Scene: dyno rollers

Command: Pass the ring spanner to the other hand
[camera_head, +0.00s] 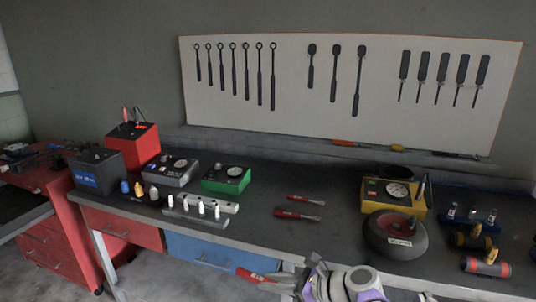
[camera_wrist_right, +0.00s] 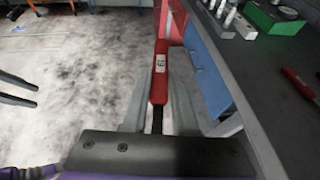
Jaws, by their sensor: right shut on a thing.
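My right gripper (camera_head: 284,277) is at the bottom middle of the head view, in front of the bench edge. It is shut on a red-handled tool, which I take for the ring spanner (camera_head: 250,275). The handle sticks out to the left. In the right wrist view the red handle (camera_wrist_right: 160,72) points away from the jaws, with a dark shaft between the fingers; its other end is hidden. Two dark parallel prongs at the left edge of that view look like my left gripper (camera_wrist_right: 18,90), open and empty, apart from the tool. The left gripper is not in the head view.
The bench (camera_head: 270,228) holds two red-handled tools (camera_head: 300,214), a green box (camera_head: 226,179), a yellow gauge box (camera_head: 395,195) and a dark wheel (camera_head: 395,235). A pegboard (camera_head: 300,85) with tool outlines hangs behind.

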